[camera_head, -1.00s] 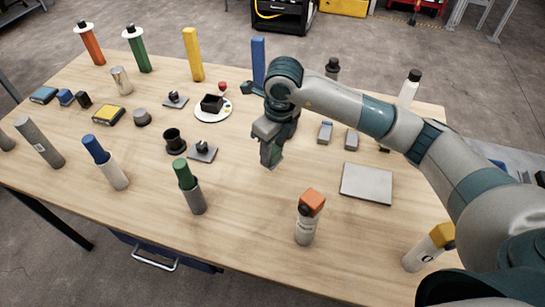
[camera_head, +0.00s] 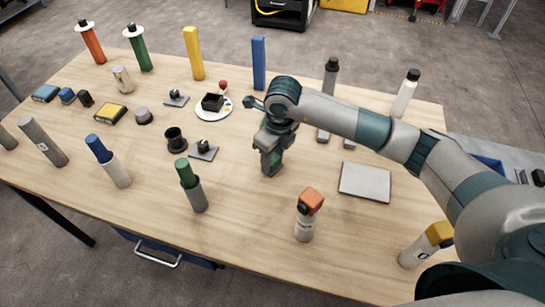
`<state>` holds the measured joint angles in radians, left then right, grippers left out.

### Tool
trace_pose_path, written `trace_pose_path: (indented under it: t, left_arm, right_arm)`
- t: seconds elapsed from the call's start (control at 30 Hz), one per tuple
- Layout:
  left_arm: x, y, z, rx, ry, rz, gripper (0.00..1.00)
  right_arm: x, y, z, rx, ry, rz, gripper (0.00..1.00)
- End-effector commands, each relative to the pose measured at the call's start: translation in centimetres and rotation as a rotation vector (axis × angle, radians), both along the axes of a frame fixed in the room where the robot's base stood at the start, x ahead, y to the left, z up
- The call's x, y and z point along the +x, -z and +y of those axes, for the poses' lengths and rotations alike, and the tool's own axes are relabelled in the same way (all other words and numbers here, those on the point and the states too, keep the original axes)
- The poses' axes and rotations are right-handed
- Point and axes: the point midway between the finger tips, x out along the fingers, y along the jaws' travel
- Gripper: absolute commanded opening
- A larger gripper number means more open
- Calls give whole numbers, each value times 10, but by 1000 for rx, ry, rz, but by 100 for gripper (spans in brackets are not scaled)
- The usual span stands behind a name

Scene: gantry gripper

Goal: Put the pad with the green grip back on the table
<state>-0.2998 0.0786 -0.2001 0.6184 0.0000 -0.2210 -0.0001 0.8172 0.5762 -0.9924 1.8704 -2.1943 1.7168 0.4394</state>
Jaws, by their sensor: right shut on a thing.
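My right gripper (camera_head: 270,155) points down over the middle of the table (camera_head: 255,225), behind the green-topped grey cylinder and left of the flat grey plate. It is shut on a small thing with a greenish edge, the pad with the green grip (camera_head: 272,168). The jaws hide most of the pad. It is at or just above the wood; I cannot tell whether it touches. My left gripper is not in view.
A grey cylinder with a green top (camera_head: 190,185) and an orange-topped one (camera_head: 307,215) stand in front. The flat grey plate (camera_head: 365,182) lies to the right. A black cup (camera_head: 175,140) and a small grey stand (camera_head: 203,150) are left.

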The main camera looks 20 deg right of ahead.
Motion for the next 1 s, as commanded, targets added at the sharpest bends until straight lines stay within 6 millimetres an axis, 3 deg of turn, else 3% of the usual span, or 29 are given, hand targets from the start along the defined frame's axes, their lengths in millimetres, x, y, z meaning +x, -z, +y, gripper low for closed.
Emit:
trace_pose_path:
  t: [0.13,0.17,0.23,0.77,1.0]
  left_arm:
    - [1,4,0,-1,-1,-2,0]
    - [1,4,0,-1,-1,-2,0]
    - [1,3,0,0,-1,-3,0]
    - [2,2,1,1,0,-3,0]
    - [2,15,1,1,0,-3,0]
  right_arm:
    - [0,4,0,0,0,0,16]
    - [0,3,0,0,0,0,39]
    - [0,3,0,0,0,0,56]
    - [0,-4,0,1,0,-2,56]
    - [-2,-35,-2,1,-1,-4,56]
